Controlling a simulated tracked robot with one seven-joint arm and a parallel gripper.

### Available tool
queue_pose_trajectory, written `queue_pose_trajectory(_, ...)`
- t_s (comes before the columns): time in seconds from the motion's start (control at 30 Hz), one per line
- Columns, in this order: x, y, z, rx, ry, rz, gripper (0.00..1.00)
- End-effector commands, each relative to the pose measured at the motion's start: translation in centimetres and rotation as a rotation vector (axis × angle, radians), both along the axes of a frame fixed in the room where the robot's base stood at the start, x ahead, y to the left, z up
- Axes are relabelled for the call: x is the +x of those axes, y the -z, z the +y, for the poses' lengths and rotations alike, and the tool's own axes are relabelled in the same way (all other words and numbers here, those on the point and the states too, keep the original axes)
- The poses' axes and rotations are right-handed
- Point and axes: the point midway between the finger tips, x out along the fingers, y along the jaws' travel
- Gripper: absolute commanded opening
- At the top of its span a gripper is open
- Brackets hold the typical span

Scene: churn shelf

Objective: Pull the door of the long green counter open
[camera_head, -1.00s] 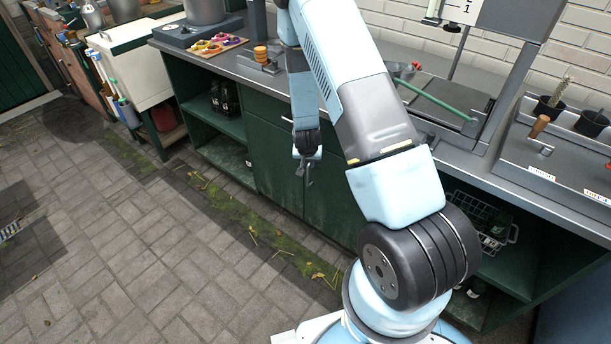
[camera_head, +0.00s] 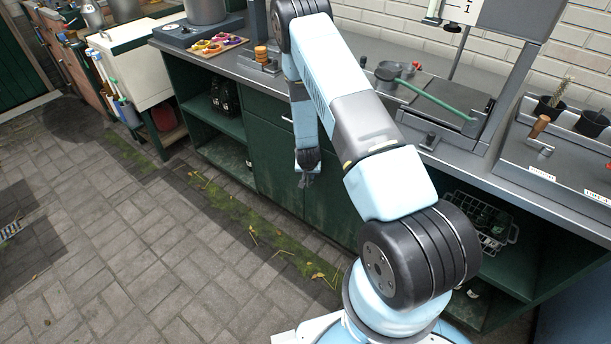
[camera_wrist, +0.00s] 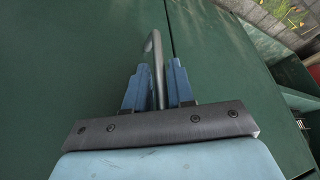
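The long green counter (camera_head: 275,165) stands behind my arm, with dark green door fronts below its grey top. In the wrist view a green door front (camera_wrist: 70,70) fills the left, and a dark seam parts it from the green panel (camera_wrist: 215,75) on the right. A grey bar handle (camera_wrist: 157,62), bent at its far end, runs between my two blue fingers. My gripper (camera_wrist: 159,75) is close on both sides of this handle and appears shut on it. In the head view my gripper (camera_head: 307,178) is in front of the doors, which look closed.
Open shelves lie left of the doors, and a wire basket (camera_head: 480,222) sits in the open bay at right. The paved floor (camera_head: 150,250) in front is mostly clear, with a mossy strip along the counter.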

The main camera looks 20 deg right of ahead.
Motion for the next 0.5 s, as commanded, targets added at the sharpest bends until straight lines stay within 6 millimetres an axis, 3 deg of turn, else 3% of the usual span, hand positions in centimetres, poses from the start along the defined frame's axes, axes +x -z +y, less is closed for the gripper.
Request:
queue_pose_trajectory(0.3, 0.05, 0.18, -0.06, 0.0, 0.0, 0.0, 0.23)
queue_pose_trajectory(0.5, 0.04, 0.17, -0.07, 0.0, 0.0, 0.0, 0.04)
